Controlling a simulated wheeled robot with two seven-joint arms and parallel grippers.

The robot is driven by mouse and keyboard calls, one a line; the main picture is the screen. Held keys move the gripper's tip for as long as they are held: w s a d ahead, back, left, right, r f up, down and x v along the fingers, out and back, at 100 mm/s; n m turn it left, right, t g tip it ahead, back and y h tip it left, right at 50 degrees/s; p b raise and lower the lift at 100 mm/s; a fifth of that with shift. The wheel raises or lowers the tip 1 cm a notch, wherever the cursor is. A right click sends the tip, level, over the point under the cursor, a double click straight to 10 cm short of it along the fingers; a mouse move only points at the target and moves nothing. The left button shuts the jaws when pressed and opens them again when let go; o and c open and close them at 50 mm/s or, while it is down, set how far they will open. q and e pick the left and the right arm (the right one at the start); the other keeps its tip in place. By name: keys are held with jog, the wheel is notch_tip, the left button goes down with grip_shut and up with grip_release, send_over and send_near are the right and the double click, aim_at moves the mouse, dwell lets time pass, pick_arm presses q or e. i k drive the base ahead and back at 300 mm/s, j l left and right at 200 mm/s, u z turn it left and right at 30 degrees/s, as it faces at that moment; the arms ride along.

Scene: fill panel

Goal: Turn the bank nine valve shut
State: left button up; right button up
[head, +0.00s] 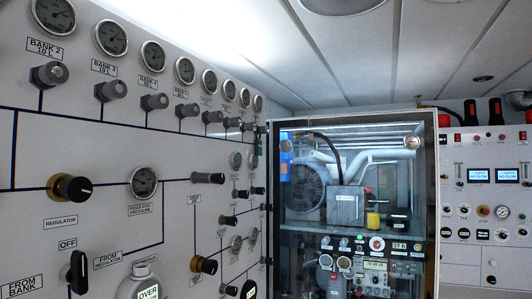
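The white fill panel (100,160) runs along the left, with a row of bank valves going away from me. The bank 2 valve (48,75) and bank 3 valve (110,90) have readable labels, as each knob has a pressure gauge above it. The farther knobs (232,122) are small, close together and partly overlapping near the panel's far end. Their labels are too small to read, so I cannot tell which one is the bank nine valve or how far it is turned. Neither of my grippers is in view.
A glass-fronted compressor cabinet (430,200) stands beyond the panel's far end. Lower on the panel are the regulator knob (70,188) and a black selector handle (77,272). A second control panel (485,205) is at the right. No obstacle shows in front of the near valves.

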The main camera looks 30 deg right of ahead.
aim_at(264, 130)
jog(key=z, duration=1.05)
jog(key=i+l+u, duration=0.15)
jog(key=l+u, duration=0.15)
jog(key=i+l+u, duration=0.25)
jog(key=k+l, duration=0.1)
